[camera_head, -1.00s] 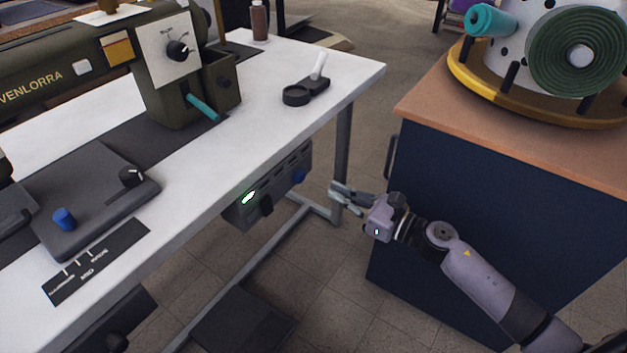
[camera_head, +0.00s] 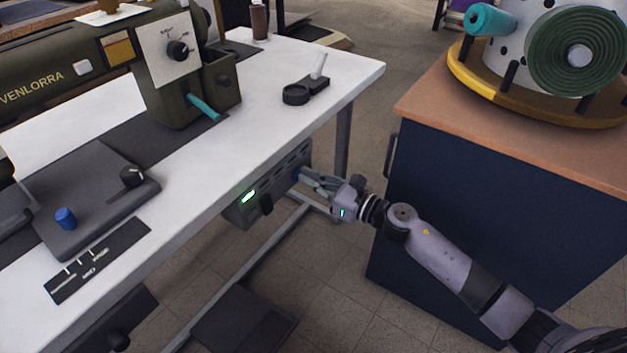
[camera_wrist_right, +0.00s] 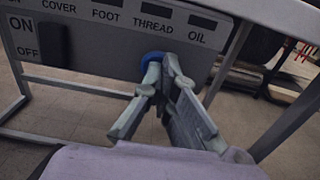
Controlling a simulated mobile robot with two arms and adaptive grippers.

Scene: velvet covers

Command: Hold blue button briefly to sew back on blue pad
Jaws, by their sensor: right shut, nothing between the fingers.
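The blue button (camera_wrist_right: 152,60) is on the front of the grey control box (camera_head: 240,212) under the white table's edge. In the right wrist view my right gripper (camera_wrist_right: 163,68) is shut and empty, its fingertips right at the button and covering part of it. I cannot tell whether they press it. In the head view the right gripper (camera_head: 303,177) reaches the right end of the box from the right. The olive sewing machine (camera_head: 60,85) stands on the table. I cannot make out a blue pad. My left gripper is not in view.
The box has a lit green display (camera_head: 248,196) and a black ON/OFF switch (camera_wrist_right: 52,43). A blue knob (camera_head: 65,218) sits on a dark plate on the table (camera_head: 300,125).

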